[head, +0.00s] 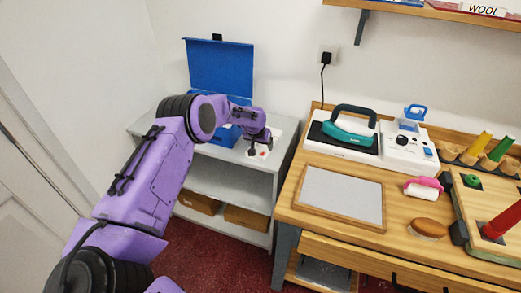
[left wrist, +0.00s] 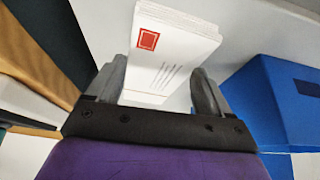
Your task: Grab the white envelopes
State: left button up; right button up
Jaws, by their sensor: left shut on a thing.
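The white envelopes (left wrist: 172,55) form a stack with a red stamp mark and printed lines, seen in the left wrist view between my left gripper's fingers. My left gripper (left wrist: 160,88) is shut on this stack, with one grey finger on each side. In the head view the left gripper (head: 259,148) is above the top of the grey shelf unit (head: 215,152), and a small white and red part of the envelopes (head: 262,152) shows there. I cannot tell whether the stack touches the shelf top. My right gripper is not in view.
A blue box (head: 221,70) with its lid up stands behind my left arm; it also shows in the left wrist view (left wrist: 275,100). A wooden table (head: 296,222) at right holds a teal iron (head: 345,132), a framed grey pad (head: 342,196), a brush (head: 428,228) and spools.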

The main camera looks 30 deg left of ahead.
pick_arm(q)
jog(key=shift+s+d+f, duration=0.3)
jog(key=shift+f, duration=0.25)
jog(key=shift+s+d+f, duration=0.25)
jog(key=shift+d+f, duration=0.05)
jog(key=shift+f, duration=0.2)
jog(key=shift+w+d+r, duration=0.1)
jog(key=shift+r, duration=0.05)
jog(key=shift+w+r, duration=0.1)
jog(key=shift+r, duration=0.2)
jog(key=shift+c, duration=0.2)
jog(key=shift+w+r+b, duration=0.2)
jog(key=shift+r+b, duration=0.1)
jog(key=shift+r, duration=0.2)
grip_shut()
jog(key=s+d+r+b, duration=0.3)
jog(key=s+d+r, duration=0.4)
jog(key=d+r, duration=0.4)
jog(key=o, duration=0.6)
grip_release()
jog(key=shift+g, duration=0.3)
